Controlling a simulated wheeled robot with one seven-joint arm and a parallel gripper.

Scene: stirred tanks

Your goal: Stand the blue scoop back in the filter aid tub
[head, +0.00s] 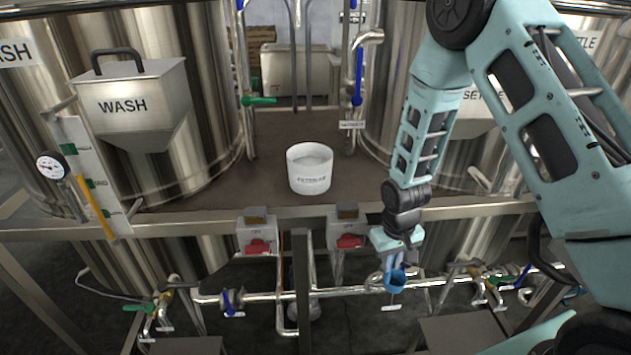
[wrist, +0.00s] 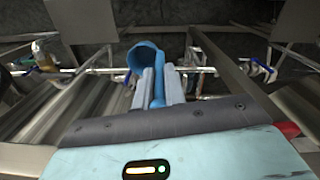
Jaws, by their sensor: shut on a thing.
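The blue scoop (head: 396,279) is held in my gripper (head: 396,258), in front of and below the platform edge. In the wrist view the scoop's round bowl (wrist: 146,58) is beyond the fingertips, and its handle runs back between the two fingers of my gripper (wrist: 160,85). The filter aid tub (head: 310,170) is a white, open-topped tub with dark lettering. It stands upright on the brown platform, up and to the left of my gripper, with pale powder inside. The tub is not visible in the wrist view.
The brown platform (head: 270,150) is clear around the tub. Large steel tanks flank it, with a WASH hopper (head: 135,100) on the left. A steel rail (head: 215,222) with two red-switched boxes runs along the front. Pipes with valves lie below.

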